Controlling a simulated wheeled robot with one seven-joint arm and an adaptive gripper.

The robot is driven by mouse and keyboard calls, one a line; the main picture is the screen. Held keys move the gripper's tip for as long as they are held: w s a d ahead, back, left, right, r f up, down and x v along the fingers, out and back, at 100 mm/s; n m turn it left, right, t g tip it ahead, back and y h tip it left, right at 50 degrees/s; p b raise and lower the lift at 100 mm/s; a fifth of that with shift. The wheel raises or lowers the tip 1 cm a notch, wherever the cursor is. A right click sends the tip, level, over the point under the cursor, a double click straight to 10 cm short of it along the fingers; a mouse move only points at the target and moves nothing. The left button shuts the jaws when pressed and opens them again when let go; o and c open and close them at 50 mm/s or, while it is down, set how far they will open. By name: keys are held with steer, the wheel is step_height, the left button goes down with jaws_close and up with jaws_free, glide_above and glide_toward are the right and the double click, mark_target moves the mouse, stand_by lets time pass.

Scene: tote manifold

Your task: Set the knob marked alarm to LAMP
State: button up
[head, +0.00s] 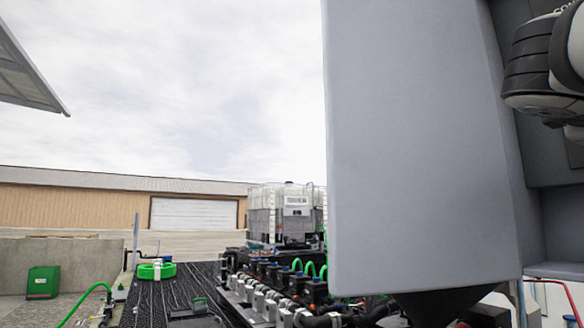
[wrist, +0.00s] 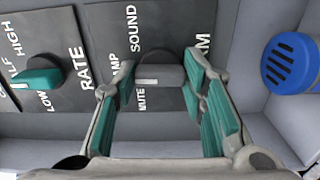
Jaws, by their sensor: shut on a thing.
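The alarm knob (wrist: 168,74) is a dark grey bar on a round base in the wrist view, with a white mark near its left end, above the word MUTE. SOUND is printed above and to the left. A word ending in MP, left of the knob, is partly hidden by a finger. Letters RM show at the right. My gripper (wrist: 160,78) has its green-padded fingers on both sides of the knob and is shut on it. The exact pointer angle is hard to tell. The head view shows neither gripper nor knob.
A second knob, green (wrist: 42,73), stands at the left by RATE, HIGH and LOW. A blue slotted round part (wrist: 290,63) sits at the right. In the head view a large grey panel (head: 420,150) blocks much of the right; a row of valves (head: 270,298) lies below.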

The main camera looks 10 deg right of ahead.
stand_by(0.3)
steer(key=o, duration=1.2)
steer(key=shift+c, duration=0.2)
steer(key=v, duration=1.2)
steer(key=shift+f, duration=0.1)
